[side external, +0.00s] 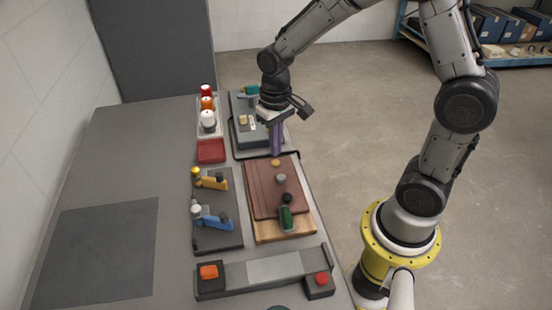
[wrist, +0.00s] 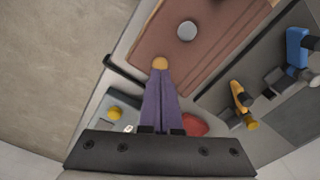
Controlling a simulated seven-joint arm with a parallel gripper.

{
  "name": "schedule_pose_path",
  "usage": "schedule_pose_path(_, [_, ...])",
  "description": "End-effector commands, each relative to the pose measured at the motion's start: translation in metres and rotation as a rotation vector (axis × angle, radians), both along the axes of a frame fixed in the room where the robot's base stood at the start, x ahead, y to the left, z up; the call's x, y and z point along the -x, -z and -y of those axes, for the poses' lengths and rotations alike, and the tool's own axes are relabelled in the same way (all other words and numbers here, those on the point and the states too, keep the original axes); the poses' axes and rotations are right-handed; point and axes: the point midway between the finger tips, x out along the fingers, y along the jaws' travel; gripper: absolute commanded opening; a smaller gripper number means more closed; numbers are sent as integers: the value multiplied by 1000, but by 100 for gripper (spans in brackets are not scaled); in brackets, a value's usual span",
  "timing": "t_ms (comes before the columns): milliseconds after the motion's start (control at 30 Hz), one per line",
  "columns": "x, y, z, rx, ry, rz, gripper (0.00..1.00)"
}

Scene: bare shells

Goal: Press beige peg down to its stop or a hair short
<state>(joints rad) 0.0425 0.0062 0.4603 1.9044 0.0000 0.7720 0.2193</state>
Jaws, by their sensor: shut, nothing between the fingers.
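The beige peg (side external: 275,162) shows as a round tan top at the far end of the brown board (side external: 262,192). It also shows in the wrist view (wrist: 160,63), right at the fingertips. My gripper (side external: 276,154) points down with its purple fingers shut and nothing between them. In the wrist view the fingertips (wrist: 161,71) overlap the near edge of the peg's top. I cannot tell whether they touch it or hover just above. How far the peg stands out of the board is hard to judge.
A grey peg (side external: 281,179) and a green part with a black top (side external: 286,216) stand on the same board. A dark tray with yellow (side external: 214,182) and blue (side external: 217,222) levers lies left. A red tray (side external: 211,151) and a grey box (side external: 247,136) are near my gripper.

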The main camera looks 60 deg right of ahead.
Motion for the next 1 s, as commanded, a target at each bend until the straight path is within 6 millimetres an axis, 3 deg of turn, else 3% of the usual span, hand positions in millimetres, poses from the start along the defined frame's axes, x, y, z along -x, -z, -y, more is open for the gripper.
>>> schedule_pose_path(500, [-1,-37,0,1,0,2,0])
schedule_pose_path(1000, [-1,-49,-1,1,-2,18,0])
